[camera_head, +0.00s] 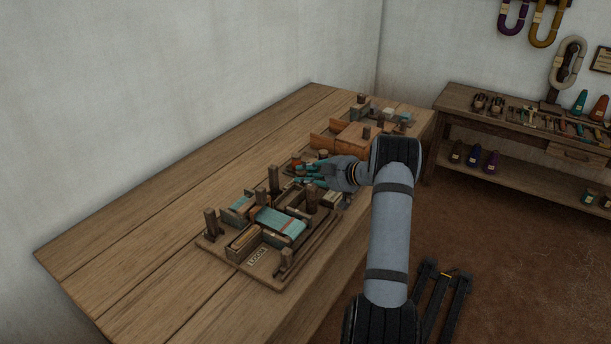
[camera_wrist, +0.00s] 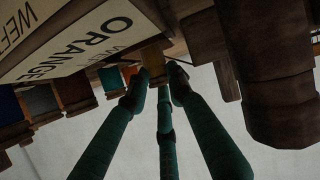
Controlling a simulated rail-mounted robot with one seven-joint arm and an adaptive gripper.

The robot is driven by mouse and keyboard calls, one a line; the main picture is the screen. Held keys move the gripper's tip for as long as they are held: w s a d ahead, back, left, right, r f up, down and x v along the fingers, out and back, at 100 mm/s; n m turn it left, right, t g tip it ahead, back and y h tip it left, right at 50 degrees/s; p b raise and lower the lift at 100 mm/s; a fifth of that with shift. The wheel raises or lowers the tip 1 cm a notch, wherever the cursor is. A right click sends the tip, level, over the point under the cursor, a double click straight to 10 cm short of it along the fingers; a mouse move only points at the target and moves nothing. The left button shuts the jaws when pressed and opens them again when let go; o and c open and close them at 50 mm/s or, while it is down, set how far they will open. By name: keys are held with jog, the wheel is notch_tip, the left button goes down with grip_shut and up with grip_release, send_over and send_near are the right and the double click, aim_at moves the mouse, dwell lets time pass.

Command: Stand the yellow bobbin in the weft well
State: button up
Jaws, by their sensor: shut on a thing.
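My gripper (camera_head: 308,173) is low over the workbench, just behind the loom board (camera_head: 259,262) in the head view. In the wrist view its teal fingers (camera_wrist: 155,85) are closed around a small ochre-yellow piece, which appears to be the yellow bobbin (camera_wrist: 153,62). Most of the bobbin is hidden by the fingertips, and the head view does not show it clearly. I cannot tell whether it touches what is under it. A cream label (camera_wrist: 72,45) reading WEFT and ORANGE is close beside it. I cannot make out the weft well.
Several coloured bobbins, one of them orange-brown (camera_wrist: 75,90) and one blue (camera_wrist: 40,100), stand left of the fingers in the wrist view. A thick dark wooden post (camera_wrist: 275,75) is close at right. The left part of the workbench (camera_head: 150,220) is clear.

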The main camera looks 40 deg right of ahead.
jog(key=shift+f, duration=0.1)
jog(key=o, duration=0.7)
jog(key=shift+s+r, duration=0.1)
jog(key=shift+r, duration=0.15)
jog(key=v, duration=1.1)
jog(key=shift+s+r, duration=0.15)
jog(key=shift+s, duration=0.2)
jog(key=shift+d, duration=0.1)
